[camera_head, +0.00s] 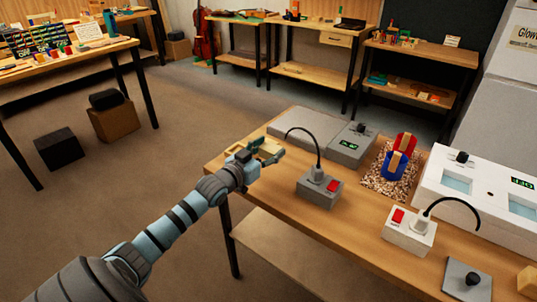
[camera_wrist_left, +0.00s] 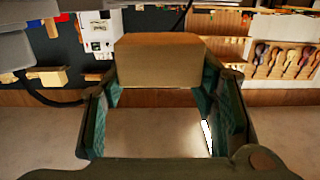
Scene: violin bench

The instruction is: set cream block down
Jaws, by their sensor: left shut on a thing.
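My left gripper (camera_head: 267,155) is at the left end of the wooden bench (camera_head: 283,222), beside the flat grey unit. It is shut on a cream block (camera_wrist_left: 160,62), which shows between the two teal-padded fingers in the left wrist view. In the head view only a small part of the cream block (camera_head: 270,146) shows behind the fingers. I cannot tell whether the block touches the bench top. My right gripper is not in view.
On the bench stand a flat grey unit (camera_head: 325,140), a grey switch box (camera_head: 319,190) with a cable, a white switch box (camera_head: 409,235), and blue and red holders (camera_head: 397,163) on a speckled mat. Another cream block (camera_head: 528,281) lies at the right edge. Bare wood shows along the front.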

